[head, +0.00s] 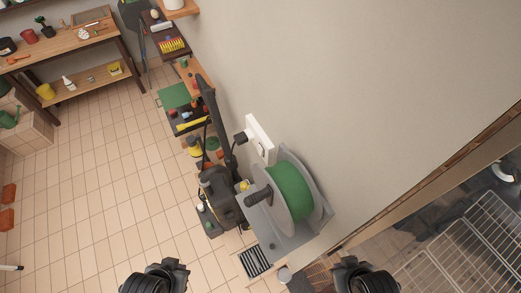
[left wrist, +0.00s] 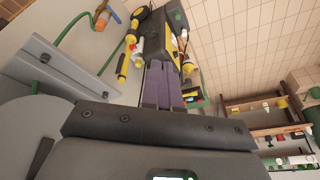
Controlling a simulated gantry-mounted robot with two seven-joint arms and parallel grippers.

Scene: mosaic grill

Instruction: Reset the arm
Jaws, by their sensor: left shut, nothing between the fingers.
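In the left wrist view, my left gripper (left wrist: 163,85) shows its fingers together, with nothing between them. They point toward a yellow and black machine (left wrist: 155,35), and I cannot tell the distance. In the head view, a dark round part of my left arm (head: 155,279) shows at the bottom edge, left of middle. A similar part of my right arm (head: 362,277) shows at the bottom edge, right of middle. Neither gripper's fingers show in the head view, and the right gripper is out of sight.
A hose reel with green hose (head: 289,190) is mounted by the wall, near my right arm. A pressure washer (head: 220,195) stands left of it. A wooden workbench (head: 62,50) is at the far left. A wire rack (head: 470,240) is at right. The tiled floor at left is mostly clear.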

